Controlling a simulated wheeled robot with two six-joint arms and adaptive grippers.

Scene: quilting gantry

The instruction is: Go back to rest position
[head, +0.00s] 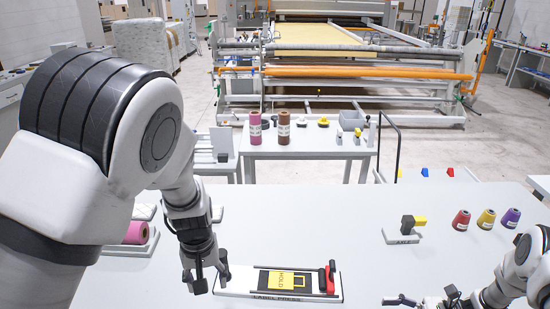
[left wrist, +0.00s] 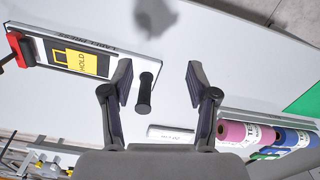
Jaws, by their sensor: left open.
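My left gripper (head: 209,278) is open over the white table, at the left end of the label press (head: 250,297). In the left wrist view its two fingers (left wrist: 157,80) stand wide apart. A black cylindrical handle (left wrist: 146,92) shows between them, and no finger visibly touches it. The label press also shows in the left wrist view (left wrist: 25,48), with a yellow HOLD card (left wrist: 82,61) and a red handle (left wrist: 17,48). My right gripper (head: 425,301) is at the lower right edge of the head view, partly cut off; its opening is unclear.
A grey stand with a black and yellow tool (head: 412,223) and several thread cones (head: 461,220) stand at the right. A pink roll (head: 136,232) lies at the left, partly behind my arm. A side table (head: 300,150) and the quilting gantry (head: 340,75) are behind. The table's middle is clear.

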